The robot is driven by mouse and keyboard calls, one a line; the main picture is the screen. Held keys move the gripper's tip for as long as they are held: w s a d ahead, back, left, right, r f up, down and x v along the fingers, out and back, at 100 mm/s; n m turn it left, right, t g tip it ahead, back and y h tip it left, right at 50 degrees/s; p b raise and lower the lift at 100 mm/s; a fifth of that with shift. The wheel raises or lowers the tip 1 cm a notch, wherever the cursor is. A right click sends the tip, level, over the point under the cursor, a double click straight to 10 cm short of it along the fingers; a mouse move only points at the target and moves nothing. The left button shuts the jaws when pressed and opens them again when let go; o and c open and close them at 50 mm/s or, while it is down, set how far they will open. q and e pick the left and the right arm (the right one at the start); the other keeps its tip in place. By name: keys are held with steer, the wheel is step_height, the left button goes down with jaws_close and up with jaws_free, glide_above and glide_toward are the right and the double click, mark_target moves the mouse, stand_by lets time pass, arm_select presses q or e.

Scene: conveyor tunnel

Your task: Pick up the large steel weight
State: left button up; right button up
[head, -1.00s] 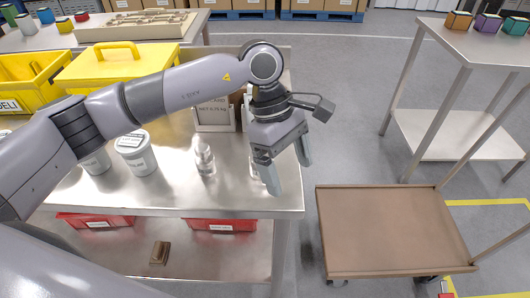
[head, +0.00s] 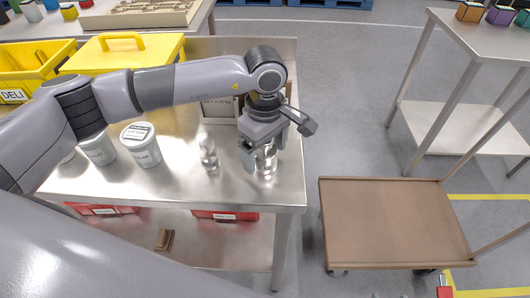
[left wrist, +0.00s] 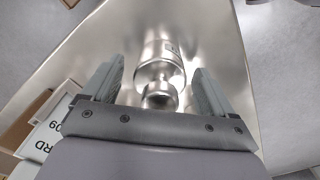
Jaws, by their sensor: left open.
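The large steel weight (head: 267,164) stands upright on the steel table near its right front corner, partly hidden by my left gripper. It also shows in the left wrist view (left wrist: 158,60), with its knob towards the camera. My left gripper (head: 263,153) is open above the weight, pointing down. In the left wrist view its fingers (left wrist: 155,88) are on either side of the knob, with gaps on both sides. A smaller steel weight (head: 208,154) stands to the left on the same table. My right gripper is not in view.
White labelled tubs (head: 141,146) stand on the table (head: 190,187) to the left. A framed card (head: 219,108) stands behind the gripper. Yellow bins (head: 125,52) are at the back left. A brown-topped cart (head: 392,222) stands to the right, past a floor gap.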

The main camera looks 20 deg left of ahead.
arm_select(q)
jaws_close()
steer(key=shift+w+r, duration=0.1)
steer(key=shift+r, duration=0.05)
steer(key=shift+r, duration=0.45)
step_height(320, 180, up, 19)
steer(key=b, duration=0.1)
steer(key=shift+b, duration=0.35)
steer(key=c, duration=1.1)
jaws_free()
jaws_close()
